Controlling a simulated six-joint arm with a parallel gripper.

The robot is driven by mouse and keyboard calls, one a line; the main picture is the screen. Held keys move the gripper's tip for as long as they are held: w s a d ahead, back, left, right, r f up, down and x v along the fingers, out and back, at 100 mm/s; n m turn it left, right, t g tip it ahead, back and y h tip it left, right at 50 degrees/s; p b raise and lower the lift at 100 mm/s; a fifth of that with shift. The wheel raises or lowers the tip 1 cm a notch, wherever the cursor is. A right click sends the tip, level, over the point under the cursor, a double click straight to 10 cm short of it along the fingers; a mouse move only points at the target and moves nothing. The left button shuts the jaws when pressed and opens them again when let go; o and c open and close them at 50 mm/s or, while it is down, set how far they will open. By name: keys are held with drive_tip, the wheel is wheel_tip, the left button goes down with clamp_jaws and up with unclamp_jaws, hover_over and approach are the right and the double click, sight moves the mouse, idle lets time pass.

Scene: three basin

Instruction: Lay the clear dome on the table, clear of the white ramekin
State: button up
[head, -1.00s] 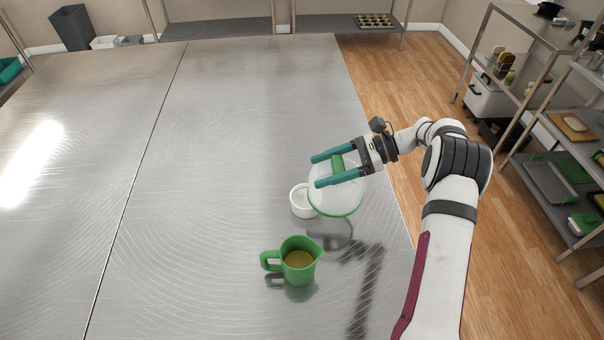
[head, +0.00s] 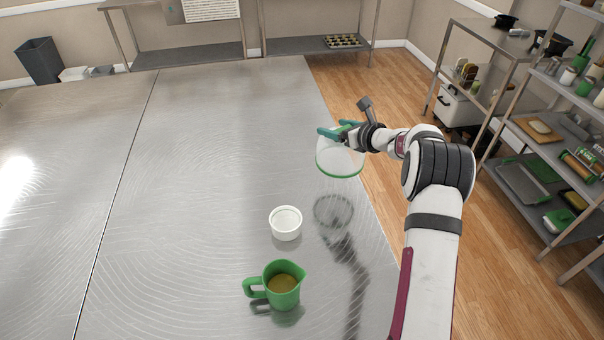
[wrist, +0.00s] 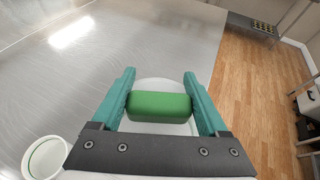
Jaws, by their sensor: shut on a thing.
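The clear dome (head: 341,160) has a green rim and a green handle (wrist: 159,106). My gripper (head: 340,131) is shut on that handle, with one teal finger on each side of it in the wrist view. The dome hangs above the table, and its shadow lies apart from it on the metal. The white ramekin (head: 286,225) stands upright on the table, below and left of the dome in the head view. It also shows at the lower left of the wrist view (wrist: 45,158). Its top is uncovered.
A green jug (head: 283,287) with a yellow-brown content stands in front of the ramekin. The metal table (head: 200,170) is bare to the left and at the back. Its right edge runs close to the dome, with wooden floor beyond.

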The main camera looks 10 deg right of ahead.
drive_tip(key=shift+w+a+f, duration=1.05)
drive_tip(key=shift+a+f, duration=0.5)
drive_tip(key=shift+f, duration=0.25)
drive_tip(key=shift+w+a+f, duration=1)
drive_tip(key=shift+a+f, duration=0.55)
drive_tip(key=shift+f, duration=0.25)
drive_tip(key=shift+w+a+f, duration=1.05)
drive_tip(key=shift+a+f, duration=0.5)
drive_tip(key=shift+f, duration=0.25)
drive_tip(key=shift+f, duration=0.1)
